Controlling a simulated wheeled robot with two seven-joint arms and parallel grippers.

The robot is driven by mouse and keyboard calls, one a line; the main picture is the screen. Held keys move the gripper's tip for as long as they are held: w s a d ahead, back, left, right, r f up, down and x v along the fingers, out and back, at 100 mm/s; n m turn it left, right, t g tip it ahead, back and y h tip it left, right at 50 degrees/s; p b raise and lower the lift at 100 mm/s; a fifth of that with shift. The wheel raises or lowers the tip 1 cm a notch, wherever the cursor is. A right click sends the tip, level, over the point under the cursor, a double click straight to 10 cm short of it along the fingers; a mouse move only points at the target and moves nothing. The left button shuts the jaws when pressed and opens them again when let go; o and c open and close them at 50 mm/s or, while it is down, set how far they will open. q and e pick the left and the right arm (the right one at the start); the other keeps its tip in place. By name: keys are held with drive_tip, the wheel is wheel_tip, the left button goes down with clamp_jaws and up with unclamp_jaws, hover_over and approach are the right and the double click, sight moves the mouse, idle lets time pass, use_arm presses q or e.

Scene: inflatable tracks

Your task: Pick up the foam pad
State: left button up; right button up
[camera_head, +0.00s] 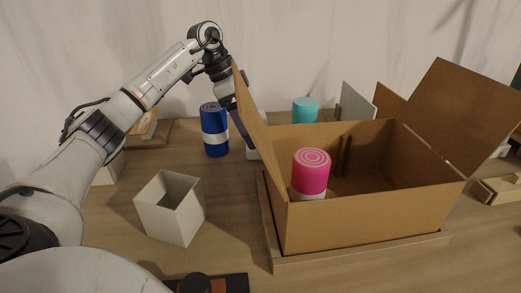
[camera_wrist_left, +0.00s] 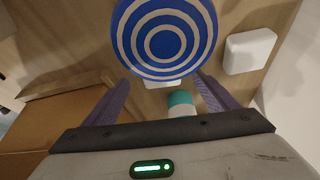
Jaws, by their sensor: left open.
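Several rolled pads are in view, and I cannot tell which one is the foam pad. A blue roll (camera_head: 214,130) with a white band stands upright on the table left of the open cardboard box. Its spiral end fills the top of the left wrist view (camera_wrist_left: 165,38), just beyond the fingertips. A pink roll (camera_head: 311,172) stands inside the box. A teal roll (camera_head: 305,110) stands behind the box; a teal and white roll (camera_wrist_left: 181,102) shows between my fingers. My left gripper (camera_wrist_left: 163,82) is open and empty, pointing at the blue roll; the box flap partly hides it in the head view. My right gripper is not in view.
The cardboard box (camera_head: 370,222) has raised flaps and sits on a low wooden tray (camera_head: 365,250). A small open white box (camera_head: 172,222) stands at front left. A white block (camera_wrist_left: 250,51) lies near the blue roll. A wooden tray (camera_head: 500,188) is at right.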

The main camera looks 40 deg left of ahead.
use_arm(q)
drive_tip(key=x, duration=0.5)
drive_tip(key=shift+f+b, duration=0.15)
drive_tip(key=shift+b, duration=0.2)
drive_tip(key=c, duration=1.1)
